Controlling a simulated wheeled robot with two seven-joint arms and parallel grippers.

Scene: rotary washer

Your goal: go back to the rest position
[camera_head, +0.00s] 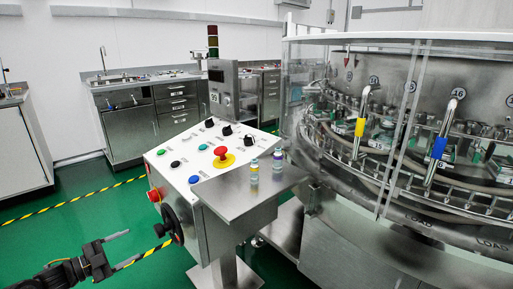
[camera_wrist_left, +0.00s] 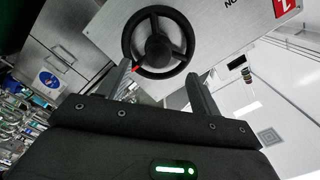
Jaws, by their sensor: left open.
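My left gripper (camera_head: 127,248) is at the lower left of the head view, open and empty. Its two fingers point right toward the black handwheel (camera_head: 170,223) on the side of the control console (camera_head: 205,232), with a gap between fingertips and wheel. In the left wrist view, the open gripper (camera_wrist_left: 162,82) has a finger at each side, and the handwheel (camera_wrist_left: 158,45) shows ahead, between and beyond the fingertips. My right gripper is not in view.
The console carries a red emergency button (camera_head: 221,154), knobs and coloured buttons. Two small vials (camera_head: 254,172) stand on its side shelf (camera_head: 235,195). The rotary washer (camera_head: 400,140) fills the right. Steel cabinets (camera_head: 130,125) stand behind. Green floor (camera_head: 60,235) with striped tape is open at left.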

